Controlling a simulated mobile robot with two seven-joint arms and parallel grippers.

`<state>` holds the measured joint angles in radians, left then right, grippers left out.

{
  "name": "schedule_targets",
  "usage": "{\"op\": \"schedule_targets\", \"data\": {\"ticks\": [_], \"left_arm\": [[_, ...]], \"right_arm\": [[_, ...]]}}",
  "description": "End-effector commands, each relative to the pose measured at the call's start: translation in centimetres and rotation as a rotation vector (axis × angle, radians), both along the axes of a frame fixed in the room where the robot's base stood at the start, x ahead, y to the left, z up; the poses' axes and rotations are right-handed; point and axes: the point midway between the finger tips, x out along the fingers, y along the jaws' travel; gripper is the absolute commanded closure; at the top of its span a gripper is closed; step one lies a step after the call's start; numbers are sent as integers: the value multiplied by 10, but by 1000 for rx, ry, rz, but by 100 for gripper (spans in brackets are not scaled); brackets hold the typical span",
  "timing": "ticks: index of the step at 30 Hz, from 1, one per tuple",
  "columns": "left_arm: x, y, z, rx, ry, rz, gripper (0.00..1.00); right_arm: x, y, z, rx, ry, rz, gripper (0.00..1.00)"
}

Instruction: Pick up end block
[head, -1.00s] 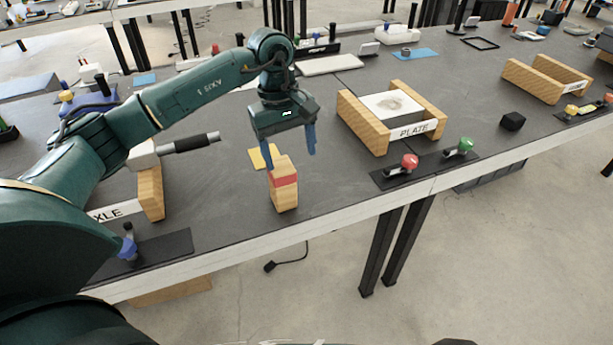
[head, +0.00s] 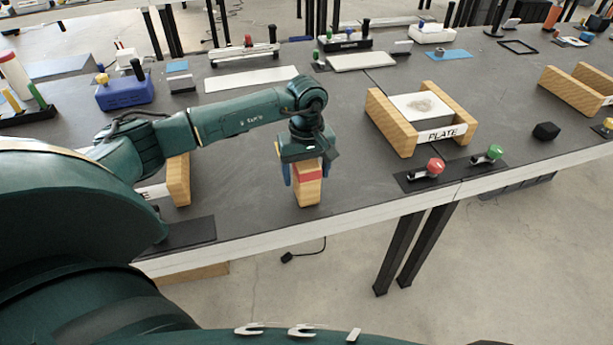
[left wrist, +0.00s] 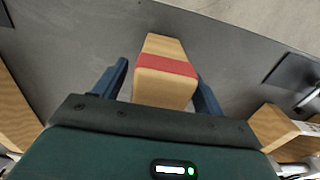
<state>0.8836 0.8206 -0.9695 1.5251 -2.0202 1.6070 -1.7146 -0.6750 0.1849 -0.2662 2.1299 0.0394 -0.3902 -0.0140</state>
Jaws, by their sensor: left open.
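The end block (head: 308,190) is a wooden block with a red band, standing upright near the table's front edge. My left gripper (head: 305,178) is directly above it, pointing down, with blue fingers on either side of the block's upper part. In the left wrist view, the block (left wrist: 165,85) lies between the two open fingers of the left gripper (left wrist: 160,82). A gap shows on the left side; the right finger looks close to the block, and I cannot tell whether it touches. My right gripper is not in view.
A wooden holder labelled PLATE (head: 440,134) stands to the right, with a red-knobbed clamp (head: 433,168) and a green-knobbed one (head: 493,154) in front. Another wooden holder (head: 179,180) is at left, partly behind my arm. A black cube (head: 546,131) sits farther right.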

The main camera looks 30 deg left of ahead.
Motion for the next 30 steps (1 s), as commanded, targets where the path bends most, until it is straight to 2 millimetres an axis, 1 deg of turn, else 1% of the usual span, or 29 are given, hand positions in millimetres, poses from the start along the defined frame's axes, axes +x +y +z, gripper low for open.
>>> {"op": "schedule_targets", "data": {"ticks": [1, 4, 12, 30], "left_arm": [[0, 0, -7, -1, 2, 2, 29], [0, 0, -15, -1, -1, 0, 29], [0, 0, -17, -1, -2, 0, 30], [0, 0, -17, 0, -1, 1, 79]], "right_arm": [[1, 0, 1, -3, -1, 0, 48], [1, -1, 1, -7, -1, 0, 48], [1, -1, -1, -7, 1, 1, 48], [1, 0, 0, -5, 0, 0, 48]]}}
